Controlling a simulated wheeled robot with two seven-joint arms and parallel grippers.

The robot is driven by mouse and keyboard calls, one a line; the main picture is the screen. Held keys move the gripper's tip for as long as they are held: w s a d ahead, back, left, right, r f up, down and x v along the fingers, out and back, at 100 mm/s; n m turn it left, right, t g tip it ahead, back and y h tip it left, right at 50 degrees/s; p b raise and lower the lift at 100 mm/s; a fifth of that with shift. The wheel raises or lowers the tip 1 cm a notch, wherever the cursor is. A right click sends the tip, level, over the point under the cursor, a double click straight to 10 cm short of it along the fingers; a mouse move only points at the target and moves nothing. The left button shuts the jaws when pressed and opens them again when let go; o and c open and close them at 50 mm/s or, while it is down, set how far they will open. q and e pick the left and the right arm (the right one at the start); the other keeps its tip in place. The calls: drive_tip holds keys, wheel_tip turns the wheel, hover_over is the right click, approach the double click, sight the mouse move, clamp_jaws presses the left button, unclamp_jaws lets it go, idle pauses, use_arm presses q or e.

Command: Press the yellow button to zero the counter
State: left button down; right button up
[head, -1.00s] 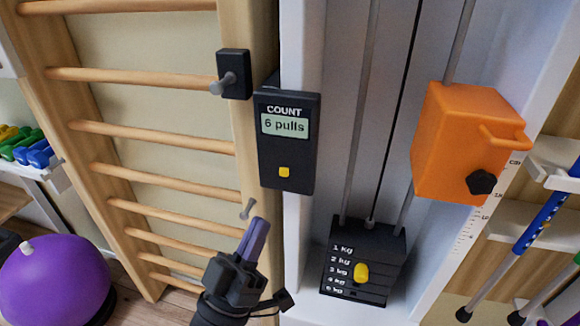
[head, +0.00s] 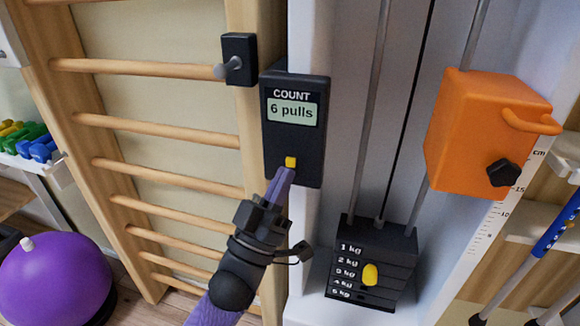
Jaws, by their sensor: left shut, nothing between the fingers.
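The black counter box (head: 293,140) is fixed upright beside the wooden wall bars in the head view. Its display (head: 292,111) reads "6 pulls" under the word COUNT. The yellow button (head: 291,161) is small and square, low on the box's front. My left gripper (head: 286,171) is shut and empty, with its fingertips just below the button in the picture. I cannot tell whether the tips touch the button or the box. My right gripper is not in view.
A black bracket with a grey peg (head: 239,60) sits left of the box. To the right are an orange block with a handle (head: 485,135) and a black weight stack (head: 373,262) with a yellow pin. A purple ball (head: 57,278) lies at lower left.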

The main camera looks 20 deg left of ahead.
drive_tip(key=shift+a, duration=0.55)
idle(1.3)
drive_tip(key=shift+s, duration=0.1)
use_arm(q)
drive_tip(key=shift+w, duration=0.35)
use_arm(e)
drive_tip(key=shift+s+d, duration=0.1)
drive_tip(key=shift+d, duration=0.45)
